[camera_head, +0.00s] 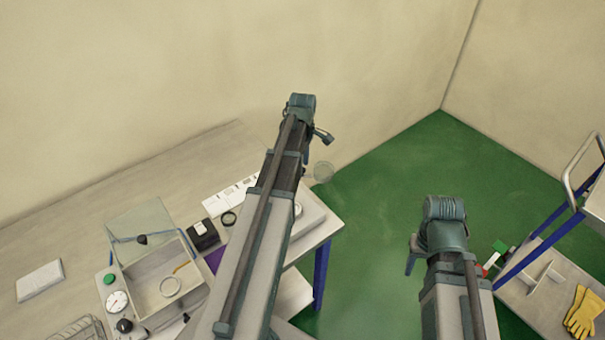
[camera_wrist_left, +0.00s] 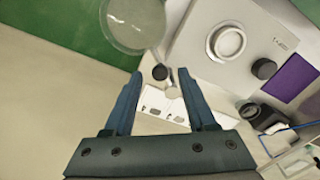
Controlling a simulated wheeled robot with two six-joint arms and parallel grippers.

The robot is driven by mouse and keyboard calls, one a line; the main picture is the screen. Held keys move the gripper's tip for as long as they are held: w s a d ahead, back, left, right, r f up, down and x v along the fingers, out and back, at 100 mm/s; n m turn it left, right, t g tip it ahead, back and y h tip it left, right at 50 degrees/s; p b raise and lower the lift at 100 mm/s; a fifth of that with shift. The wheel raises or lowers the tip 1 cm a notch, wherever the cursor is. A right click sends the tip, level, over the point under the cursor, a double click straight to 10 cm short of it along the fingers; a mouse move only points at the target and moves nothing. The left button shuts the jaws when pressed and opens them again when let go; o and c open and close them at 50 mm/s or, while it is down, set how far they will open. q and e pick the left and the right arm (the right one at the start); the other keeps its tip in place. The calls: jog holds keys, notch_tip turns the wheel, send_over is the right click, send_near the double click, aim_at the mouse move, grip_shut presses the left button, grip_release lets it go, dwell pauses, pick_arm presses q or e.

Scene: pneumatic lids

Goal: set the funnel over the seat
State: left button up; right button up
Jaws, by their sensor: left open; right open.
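A clear, round, bowl-like piece, which looks like the funnel (camera_head: 322,171), shows at the far right corner of the bench. In the left wrist view the funnel (camera_wrist_left: 135,22) is at the top, beside a grey box (camera_wrist_left: 190,50); what supports it is not clear. A pale raised ring, which looks like the seat (camera_wrist_left: 228,42), is on top of that box. In the head view my left arm partly hides the box. My right gripper (camera_head: 411,258) is open over the green floor, away from the bench.
An open tray with a clear lid (camera_head: 140,222), a gauge (camera_head: 116,301), a black device (camera_head: 202,234) and white cards (camera_head: 228,197) are on the bench. A white pad (camera_head: 39,281) lies at left. A trolley with yellow gloves (camera_head: 582,312) stands at right.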

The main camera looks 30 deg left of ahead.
pick_arm(q)
jog(key=shift+f, duration=0.55)
jog(key=shift+r, duration=0.1)
jog(key=shift+c, duration=0.4)
grip_shut()
dwell(0.5)
